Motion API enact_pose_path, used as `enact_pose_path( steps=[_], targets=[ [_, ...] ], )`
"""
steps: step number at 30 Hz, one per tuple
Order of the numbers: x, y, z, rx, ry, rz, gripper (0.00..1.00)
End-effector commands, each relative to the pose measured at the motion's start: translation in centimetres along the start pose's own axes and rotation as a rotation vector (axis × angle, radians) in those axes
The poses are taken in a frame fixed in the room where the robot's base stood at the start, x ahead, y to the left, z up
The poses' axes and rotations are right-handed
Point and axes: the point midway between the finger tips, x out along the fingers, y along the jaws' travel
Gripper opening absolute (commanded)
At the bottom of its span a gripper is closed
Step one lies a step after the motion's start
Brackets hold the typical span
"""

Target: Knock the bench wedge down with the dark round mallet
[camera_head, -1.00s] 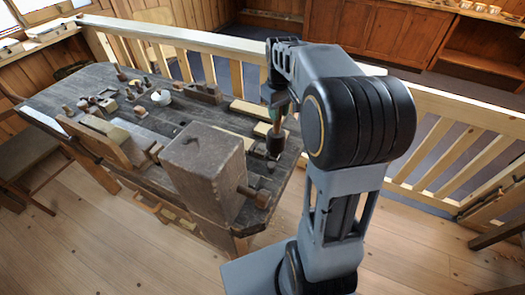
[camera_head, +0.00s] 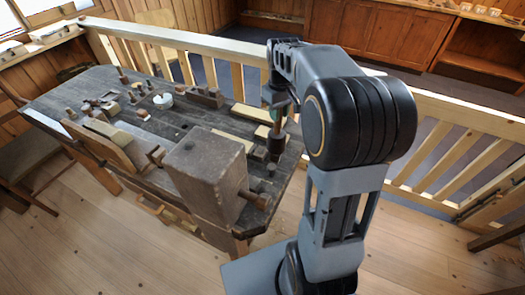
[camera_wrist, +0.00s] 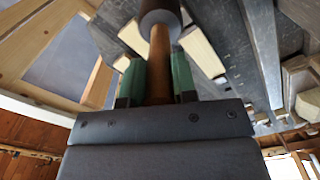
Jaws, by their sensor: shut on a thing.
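My gripper (camera_head: 279,107) is over the right end of the workbench. It also shows in the wrist view (camera_wrist: 158,82), with green fingertips shut on the brown wooden handle (camera_wrist: 160,62) of the dark round mallet. The mallet's dark head (camera_wrist: 160,14) points away from my gripper and hangs low over the bench top in the head view (camera_head: 276,145). A small dark upright piece (camera_head: 271,169) is on the bench just below the mallet head. It may be the bench wedge, but it is too small to be sure. I cannot tell whether the two touch.
The workbench (camera_head: 185,127) carries a big wooden block (camera_head: 205,168) with a peg at the front, pale wood bars (camera_head: 249,113) behind the mallet, and several small tools at the left. A wooden railing (camera_head: 200,43) runs behind the bench.

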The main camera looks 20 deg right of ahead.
Motion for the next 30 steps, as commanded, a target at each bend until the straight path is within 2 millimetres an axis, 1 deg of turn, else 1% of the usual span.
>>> enact_pose_path(
  steps=[1,2,17,20,27,30],
  targets=[
    [-0.7,0.0,0.0,0.000,0.001,0.000,0.00],
    [-0.7,0.0,0.0,0.000,0.001,0.000,0.00],
    [-0.2,0.0,0.0,0.000,0.001,0.000,0.00],
    [0.5,0.0,0.0,0.000,0.000,0.000,0.00],
    [3.0,0.0,0.0,0.000,0.000,0.000,0.00],
    [3.7,0.0,0.0,0.000,0.000,0.000,0.00]
  ],
)
